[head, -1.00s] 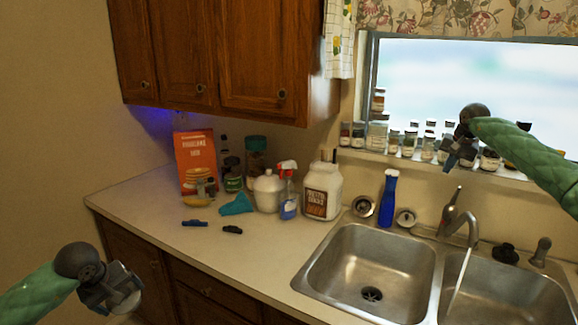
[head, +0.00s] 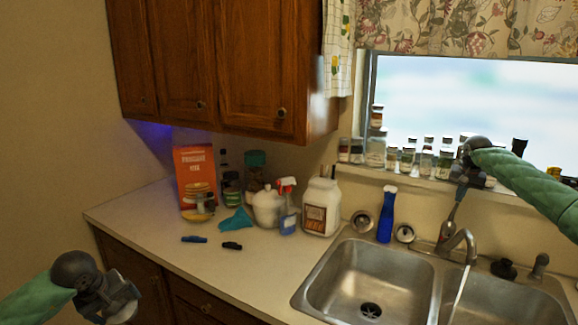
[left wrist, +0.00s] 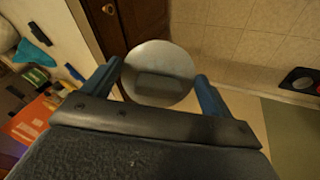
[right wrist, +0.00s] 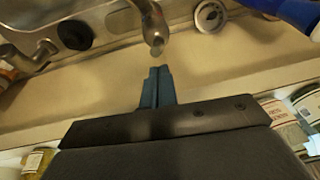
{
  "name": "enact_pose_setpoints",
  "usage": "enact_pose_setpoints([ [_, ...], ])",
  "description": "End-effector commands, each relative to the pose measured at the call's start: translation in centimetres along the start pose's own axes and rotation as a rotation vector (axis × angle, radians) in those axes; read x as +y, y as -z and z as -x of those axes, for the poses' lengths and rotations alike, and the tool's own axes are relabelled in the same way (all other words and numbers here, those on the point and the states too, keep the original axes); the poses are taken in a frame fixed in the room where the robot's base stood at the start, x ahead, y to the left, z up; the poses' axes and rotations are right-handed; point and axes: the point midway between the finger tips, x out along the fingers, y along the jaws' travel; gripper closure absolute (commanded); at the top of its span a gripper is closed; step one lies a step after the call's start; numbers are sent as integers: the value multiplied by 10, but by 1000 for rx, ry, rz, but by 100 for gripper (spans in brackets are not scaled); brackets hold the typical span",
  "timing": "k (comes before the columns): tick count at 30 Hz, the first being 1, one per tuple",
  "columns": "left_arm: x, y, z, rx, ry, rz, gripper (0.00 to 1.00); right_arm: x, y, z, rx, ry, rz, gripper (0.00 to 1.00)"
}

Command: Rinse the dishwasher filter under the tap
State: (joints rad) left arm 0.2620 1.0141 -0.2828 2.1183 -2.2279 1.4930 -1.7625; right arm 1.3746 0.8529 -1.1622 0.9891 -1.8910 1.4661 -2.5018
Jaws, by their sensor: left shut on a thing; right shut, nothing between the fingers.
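The dishwasher filter, a round grey disc (left wrist: 158,72), sits between the blue fingers of my left gripper (left wrist: 157,85). In the head view my left gripper (head: 128,300) is at lower left, in front of the counter and far from the sink; the filter's pale edge (head: 124,314) shows under it. The tap (head: 462,240) stands behind the sink, and a thin water stream (head: 460,292) runs into the right basin. My right gripper (head: 461,192) is shut and empty, just above the tap's handle. The right wrist view shows its fingertips (right wrist: 157,72) near the handle's tip (right wrist: 157,42); contact is unclear.
The left sink basin (head: 365,280) is empty. A blue bottle (head: 387,217) stands behind it. A white jug (head: 321,208), a spray bottle (head: 287,208), a blue cloth (head: 236,220) and an orange box (head: 195,175) crowd the counter. Several jars line the window sill.

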Motion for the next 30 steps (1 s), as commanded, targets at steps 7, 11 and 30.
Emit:
enact_pose_setpoints([
  [7,2,2,5,0,0,0,38,0,0,-12,0,0,-1,100],
  [11,2,1,5,0,0,0,38,0,0,-13,0,0,0,100],
  [30,-9,-7,-26,0,0,0,38,5,-23,-17,125,23,7,100],
])
